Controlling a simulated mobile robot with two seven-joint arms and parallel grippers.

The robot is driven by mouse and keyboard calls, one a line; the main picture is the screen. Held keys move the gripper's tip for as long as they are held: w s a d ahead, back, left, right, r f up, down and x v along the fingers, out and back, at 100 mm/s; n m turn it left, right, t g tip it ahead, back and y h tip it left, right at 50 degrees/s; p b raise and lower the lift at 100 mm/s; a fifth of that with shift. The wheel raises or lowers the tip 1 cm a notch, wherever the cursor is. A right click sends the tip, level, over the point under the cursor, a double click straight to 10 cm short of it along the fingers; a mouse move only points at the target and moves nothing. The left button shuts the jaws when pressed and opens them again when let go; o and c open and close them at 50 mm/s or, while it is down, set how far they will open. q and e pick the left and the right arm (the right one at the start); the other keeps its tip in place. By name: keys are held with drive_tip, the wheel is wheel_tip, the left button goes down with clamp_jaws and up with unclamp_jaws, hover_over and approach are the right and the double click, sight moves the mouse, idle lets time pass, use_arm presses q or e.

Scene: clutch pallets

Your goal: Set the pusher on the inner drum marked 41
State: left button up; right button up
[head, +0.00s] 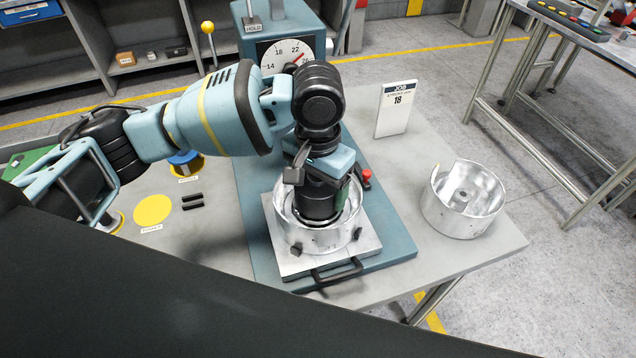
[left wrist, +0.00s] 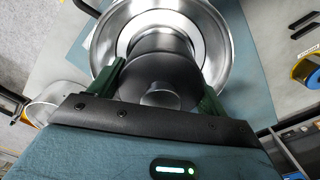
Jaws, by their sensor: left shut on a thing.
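The pusher looks like a dark, round, stepped body (head: 317,207). It stands inside a silver drum (head: 289,232) on a pale plate; it also shows in the left wrist view (left wrist: 158,72). My left gripper (head: 325,180) reaches down over the drum and is shut on the pusher, with a green finger on each side of it in the left wrist view (left wrist: 161,84). A pale ring surrounds the pusher's lower part inside the drum. Whether the pusher's underside touches anything is hidden. No number 41 is readable. My right gripper is not in view.
The plate (head: 292,262) has a black handle in front and lies on a blue press base (head: 398,240). A dial (head: 287,55) is behind. A job card (head: 393,108) reading 18 and a second silver drum (head: 462,215) with a cut-away wall stand at right. A yellow disc (head: 153,209) lies left.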

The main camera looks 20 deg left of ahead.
use_arm(q)
drive_tip(key=shift+f, duration=0.1)
idle(0.3)
drive_tip(key=o, duration=1.3)
drive_tip(key=shift+f, duration=0.1)
drive_tip(key=shift+r, duration=4.55)
